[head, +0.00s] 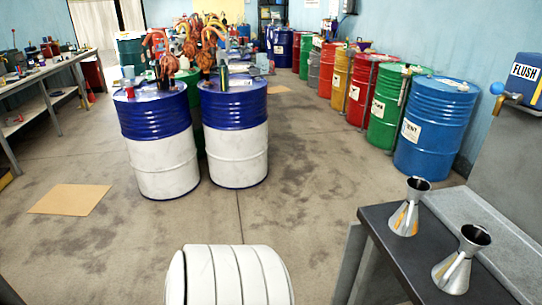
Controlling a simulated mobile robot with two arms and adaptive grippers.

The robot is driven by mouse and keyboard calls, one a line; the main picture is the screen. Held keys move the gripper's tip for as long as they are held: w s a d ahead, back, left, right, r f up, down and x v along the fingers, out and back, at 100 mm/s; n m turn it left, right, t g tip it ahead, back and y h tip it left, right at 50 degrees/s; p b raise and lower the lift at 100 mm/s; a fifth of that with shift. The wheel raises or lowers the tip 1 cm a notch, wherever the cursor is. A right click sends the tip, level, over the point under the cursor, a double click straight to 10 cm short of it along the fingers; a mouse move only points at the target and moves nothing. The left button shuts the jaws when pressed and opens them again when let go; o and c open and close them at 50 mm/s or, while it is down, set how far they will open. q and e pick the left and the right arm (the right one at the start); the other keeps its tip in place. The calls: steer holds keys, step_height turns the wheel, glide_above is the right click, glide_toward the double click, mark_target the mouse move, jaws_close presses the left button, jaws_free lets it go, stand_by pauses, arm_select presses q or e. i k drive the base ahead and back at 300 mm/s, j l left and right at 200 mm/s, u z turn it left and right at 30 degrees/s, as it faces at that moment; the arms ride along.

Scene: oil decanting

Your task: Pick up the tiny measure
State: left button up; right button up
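Two shiny metal double-cone measures stand upright on a dark bench (385,225) at the lower right of the head view. The farther measure (408,212) is nearer the bench's left side. The nearer measure (459,262) stands closer to the front and right. They stand apart, with dark openings facing up. They look alike in shape and close in size, so I cannot tell which is the tiny one. Neither of my grippers shows in the head view.
Blue-and-white drums (235,135) stand ahead, with pumps and tools around them. Several coloured drums line the right wall, the nearest a blue drum (436,130). A blue FLUSH container (524,80) is at right. A cardboard sheet (70,199) lies on open floor at left.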

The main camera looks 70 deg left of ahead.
mark_target(404, 222)
steer(key=u, duration=1.35)
steer(key=k+l+u, duration=0.25)
steer(key=u, duration=0.2)
steer(key=k+l+u, duration=0.15)
steer(key=u, duration=0.3)
steer(key=k+u, duration=0.45)
steer(key=i+l, duration=0.05)
